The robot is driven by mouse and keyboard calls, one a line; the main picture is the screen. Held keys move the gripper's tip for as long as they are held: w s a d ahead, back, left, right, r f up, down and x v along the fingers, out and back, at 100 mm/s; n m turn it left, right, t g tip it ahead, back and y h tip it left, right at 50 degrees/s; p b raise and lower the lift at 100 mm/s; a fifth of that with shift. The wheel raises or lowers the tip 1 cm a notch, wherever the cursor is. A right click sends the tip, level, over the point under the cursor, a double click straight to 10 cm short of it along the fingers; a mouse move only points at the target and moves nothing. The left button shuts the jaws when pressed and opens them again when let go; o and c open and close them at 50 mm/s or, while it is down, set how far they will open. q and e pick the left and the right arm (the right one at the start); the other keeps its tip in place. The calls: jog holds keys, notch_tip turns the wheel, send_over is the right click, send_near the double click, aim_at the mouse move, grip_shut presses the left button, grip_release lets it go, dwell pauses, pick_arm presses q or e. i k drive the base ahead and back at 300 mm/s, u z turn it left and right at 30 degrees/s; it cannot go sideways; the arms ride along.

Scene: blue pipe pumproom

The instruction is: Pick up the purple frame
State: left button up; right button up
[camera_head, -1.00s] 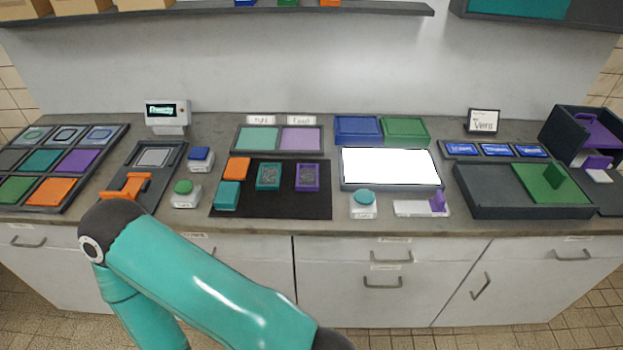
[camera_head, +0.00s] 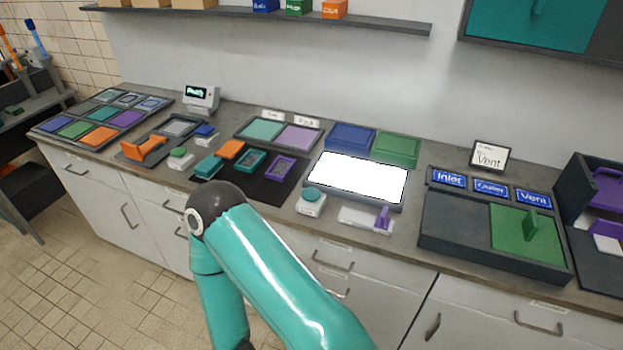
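The purple frame (camera_head: 281,167) lies flat on the black mat (camera_head: 240,185), near the mat's right end. It has a grey textured centre. A teal frame (camera_head: 249,161) of like shape lies just left of it. Neither of my grippers is in view. One teal arm link of mine crosses the lower middle of the picture and covers the mat's front edge. The purple frame is not covered and nothing touches it from above.
Left of the teal frame are an orange block (camera_head: 232,149) and a teal block (camera_head: 208,167). A bright white panel (camera_head: 358,180) and a teal-button box (camera_head: 311,201) stand to the right. Behind is a tray with teal and purple panels (camera_head: 278,132). A shelf (camera_head: 300,17) hangs above.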

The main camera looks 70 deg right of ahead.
aim_at(282, 167)
jog(key=k, duration=0.85)
jog(key=z, duration=0.8)
jog(key=i, duration=0.95)
jog(key=z, duration=0.1)
